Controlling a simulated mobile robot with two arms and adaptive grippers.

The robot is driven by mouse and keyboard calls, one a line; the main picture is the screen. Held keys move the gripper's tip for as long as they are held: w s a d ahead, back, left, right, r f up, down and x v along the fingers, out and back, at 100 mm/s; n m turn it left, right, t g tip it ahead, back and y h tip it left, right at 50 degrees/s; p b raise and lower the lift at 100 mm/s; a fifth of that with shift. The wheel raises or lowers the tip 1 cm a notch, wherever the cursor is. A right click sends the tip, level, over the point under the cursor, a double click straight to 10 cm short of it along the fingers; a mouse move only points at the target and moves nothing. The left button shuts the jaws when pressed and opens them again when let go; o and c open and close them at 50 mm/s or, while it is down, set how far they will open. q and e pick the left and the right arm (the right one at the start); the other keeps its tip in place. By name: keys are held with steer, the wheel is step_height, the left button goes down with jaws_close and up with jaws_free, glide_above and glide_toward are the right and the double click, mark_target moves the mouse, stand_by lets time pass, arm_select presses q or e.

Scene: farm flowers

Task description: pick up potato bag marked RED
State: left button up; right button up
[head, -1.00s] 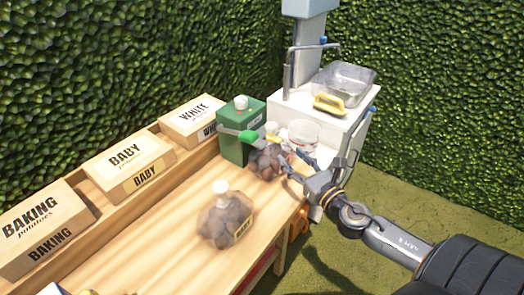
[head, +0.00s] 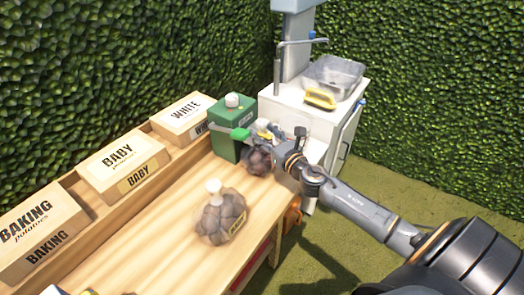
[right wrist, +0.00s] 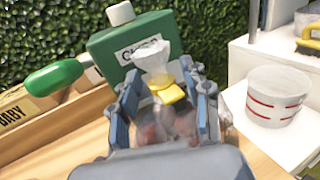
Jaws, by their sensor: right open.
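A potato bag (head: 259,163) of dark, reddish-brown potatoes stands on the wooden table beside the green container. It also shows in the right wrist view (right wrist: 178,127), with a clear gathered top and a yellow tag below it. No marking on it can be read. My right gripper (head: 272,143) is at the upper part of this bag. In the right wrist view its open fingers (right wrist: 163,98) stand on either side of the bag. A second potato bag (head: 222,218), brown with a white top and a yellowish label, stands nearer on the table. My left gripper is not visible.
A green container (head: 232,122) with a green handle stands just behind the bag. Boxes marked WHITE (head: 185,115), BABY (head: 122,163) and BAKING (head: 35,225) line the back ledge. A white tub (right wrist: 275,98) stands to the right. The front table is mostly clear.

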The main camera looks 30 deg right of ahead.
steer(key=shift+w, duration=0.6)
jaws_close()
steer(key=shift+r, duration=0.15)
steer(key=shift+d+r, duration=0.1)
